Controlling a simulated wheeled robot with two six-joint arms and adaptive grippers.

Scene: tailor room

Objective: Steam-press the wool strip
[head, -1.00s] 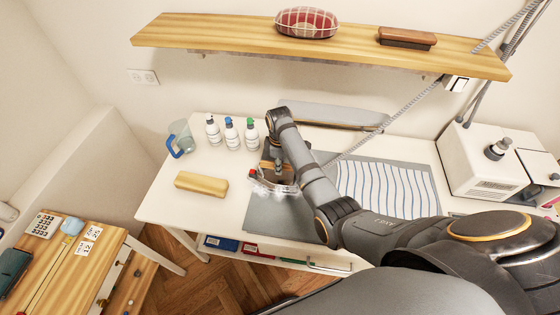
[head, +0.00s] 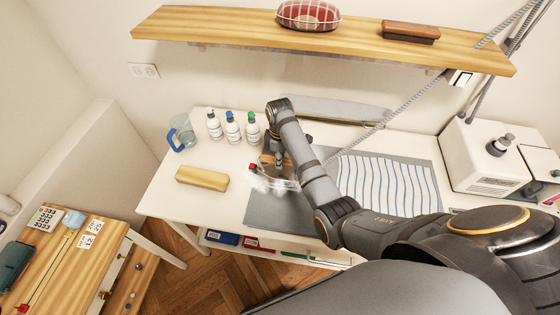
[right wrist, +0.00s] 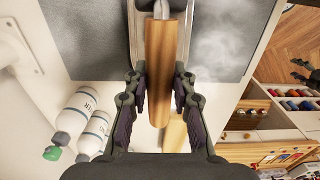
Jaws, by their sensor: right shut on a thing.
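My right gripper (right wrist: 162,76) is shut on the wooden handle (right wrist: 167,50) of the iron. In the head view the iron, with a red part (head: 252,166) at its left end, is at the left end of the grey pressing mat (head: 270,212), mostly hidden by my forearm and white steam (head: 268,184). Steam also drifts over the mat in the right wrist view. I cannot make out the wool strip; it may be hidden under the iron. Dark finger-like parts (right wrist: 303,72) at the wrist view's right edge may be my left gripper; their opening is unclear.
A wooden block (head: 202,178) lies left of the mat. Several bottles (head: 233,130) and a blue-handled pitcher (head: 181,134) stand behind it. Blue-striped cloth (head: 385,190) covers the mat's right part. A steam station (head: 490,165) stands right; a shelf (head: 230,27) hangs above.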

